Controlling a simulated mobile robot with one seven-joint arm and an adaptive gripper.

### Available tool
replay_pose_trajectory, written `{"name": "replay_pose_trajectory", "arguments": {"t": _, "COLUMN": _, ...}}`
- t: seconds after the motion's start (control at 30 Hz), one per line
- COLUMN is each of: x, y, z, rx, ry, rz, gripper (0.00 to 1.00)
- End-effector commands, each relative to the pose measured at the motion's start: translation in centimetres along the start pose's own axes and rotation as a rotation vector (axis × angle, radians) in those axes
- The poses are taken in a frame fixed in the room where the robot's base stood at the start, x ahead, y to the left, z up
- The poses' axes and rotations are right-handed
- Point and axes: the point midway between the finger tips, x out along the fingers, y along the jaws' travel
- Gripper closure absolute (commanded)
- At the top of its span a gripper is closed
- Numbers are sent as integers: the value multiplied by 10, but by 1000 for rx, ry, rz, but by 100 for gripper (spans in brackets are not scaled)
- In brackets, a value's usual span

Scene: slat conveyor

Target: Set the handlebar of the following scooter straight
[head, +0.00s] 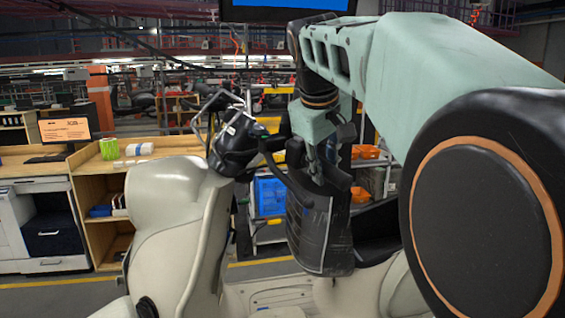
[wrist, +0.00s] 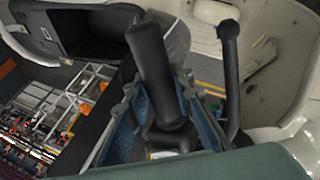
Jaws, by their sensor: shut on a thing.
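The cream scooter (head: 180,215) stands in front of me, its body filling the lower middle of the head view. Its black handlebar (head: 237,145) sits above the cream front part and runs to the right towards me; whether it is straight is hard to tell. My gripper (head: 322,165) is shut on the black handlebar grip (wrist: 152,60), at the handlebar's right end in the head view. In the wrist view the grip lies between the two fingers and sticks out beyond them. A black lever (wrist: 230,85) with a round tip stands beside the fingers, apart from them.
A wooden workbench (head: 90,180) with a monitor (head: 65,130) and a green container (head: 109,149) stands at the left. Behind the scooter are a blue crate (head: 270,195) and orange bins (head: 365,152). A dark panel (head: 308,232) stands below my gripper.

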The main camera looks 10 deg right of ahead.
Motion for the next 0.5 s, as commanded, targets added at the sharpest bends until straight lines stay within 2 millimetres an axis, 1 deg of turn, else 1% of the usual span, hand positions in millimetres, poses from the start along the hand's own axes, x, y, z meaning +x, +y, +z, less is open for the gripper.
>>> {"name": "replay_pose_trajectory", "arguments": {"t": 0.03, "x": -5, "y": -4, "z": -3, "rx": -1, "ry": 4, "rz": -4, "gripper": 100}}
{"name": "replay_pose_trajectory", "arguments": {"t": 0.37, "x": -6, "y": -6, "z": -4, "rx": 2, "ry": 3, "rz": -4, "gripper": 100}}
{"name": "replay_pose_trajectory", "arguments": {"t": 0.5, "x": -12, "y": -9, "z": -6, "rx": 11, "ry": -9, "rz": -6, "gripper": 100}}
